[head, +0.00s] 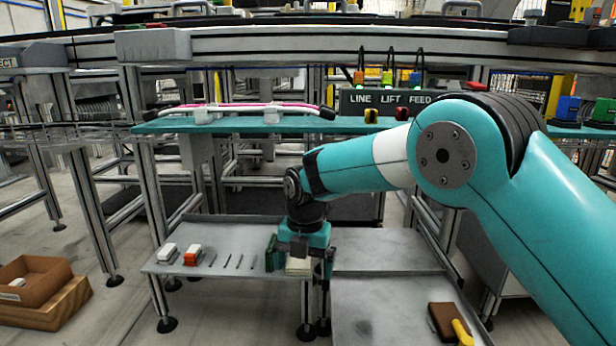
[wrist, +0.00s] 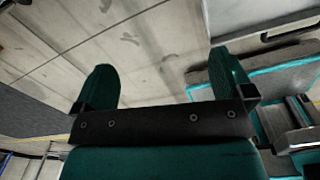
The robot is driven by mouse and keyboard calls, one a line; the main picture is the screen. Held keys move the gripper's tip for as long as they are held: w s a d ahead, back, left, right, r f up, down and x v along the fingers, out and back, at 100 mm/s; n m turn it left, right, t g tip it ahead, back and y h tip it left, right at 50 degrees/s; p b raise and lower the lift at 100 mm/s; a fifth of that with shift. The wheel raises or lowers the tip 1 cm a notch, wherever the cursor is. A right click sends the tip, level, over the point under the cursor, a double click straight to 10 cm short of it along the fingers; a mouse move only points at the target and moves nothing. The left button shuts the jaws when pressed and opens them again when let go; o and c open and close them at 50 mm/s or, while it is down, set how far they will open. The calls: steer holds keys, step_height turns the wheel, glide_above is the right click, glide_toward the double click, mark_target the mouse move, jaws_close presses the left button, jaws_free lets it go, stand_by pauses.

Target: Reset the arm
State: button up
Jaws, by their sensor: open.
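My teal arm reaches in from the right in the head view, bent at its elbow, with my gripper (head: 300,260) low over the front edge of a grey low table (head: 225,262). The two dark green fingers stand wide apart. A pale block-like shape (head: 299,266) shows between them in the head view; I cannot tell whether it is part of the gripper or a separate thing. In the wrist view my gripper (wrist: 165,80) is open, with only grey floor and no held object visible between the fingers.
A white-and-orange block (head: 192,256), a white block (head: 167,252) and several thin pins lie left of my gripper. A brown-and-yellow item (head: 450,324) lies on the right table. A teal shelf (head: 240,125) with a pink-and-white cable spans above. Wooden boxes (head: 45,310) stand at left.

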steer(key=s+d+r+m+y+p, duration=0.1)
steer(key=s+d+r+m+p, duration=0.25)
steer(key=r, duration=0.35)
steer(key=s+d+r+m+p, duration=0.3)
steer(key=s+r+m, duration=0.2)
steer(key=r, duration=0.3)
steer(key=s+d+r+m+y+p, duration=0.1)
steer(key=s+d+r+m+p, duration=0.25)
steer(key=r, duration=0.35)
steer(key=s+d+r+m+y+p, duration=0.1)
steer(key=s+d+r+m+p, duration=0.1)
steer(key=s+r+m+p, duration=0.3)
steer(key=s+d+r+m+p, duration=0.15)
steer(key=s+m, duration=0.25)
steer(key=s, duration=0.4)
steer(key=s+d+r+m+y+p, duration=0.1)
steer(key=s+d+r+m+p, duration=0.1)
steer(key=s+r+m, duration=0.3)
step_height(320, 180, up, 36)
steer(key=s+p, duration=0.1)
steer(key=p, duration=3.7)
steer(key=shift+s, duration=0.4)
steer(key=shift+d+f, duration=0.1)
